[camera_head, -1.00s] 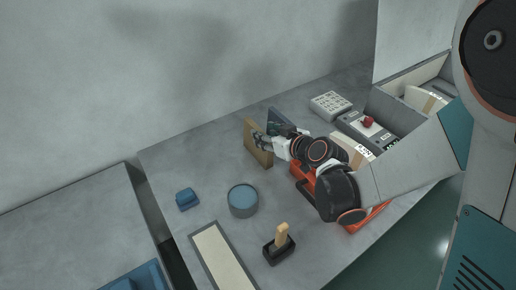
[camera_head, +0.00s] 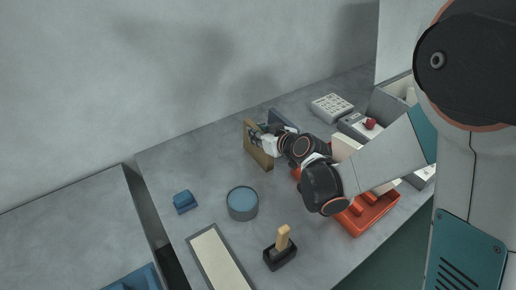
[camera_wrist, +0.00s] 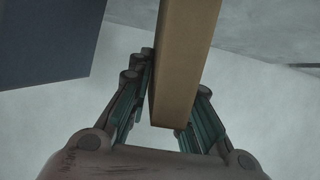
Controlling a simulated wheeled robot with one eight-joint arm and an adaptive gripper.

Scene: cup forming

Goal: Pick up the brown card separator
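The brown card separator (camera_head: 257,152) stands upright on the grey table, left of a dark blue upright panel (camera_head: 278,119). My gripper (camera_head: 262,136) is at the separator's upper right part. In the wrist view the separator (camera_wrist: 186,55) runs between my two fingers (camera_wrist: 172,100). The left finger lies close along its left side, and the right finger is partly hidden behind its lower right edge. The fingers are apart, with light gaps beside the separator low down. Whether either finger touches it is unclear. The dark blue panel (camera_wrist: 45,40) is at the upper left there, outside the fingers.
A round grey tin with a blue top (camera_head: 242,203), a small blue block (camera_head: 185,201) and a black holder with a wooden handle (camera_head: 280,252) stand in front. An orange tray (camera_head: 372,213) lies under my arm. A white keypad (camera_head: 331,107) is behind, right.

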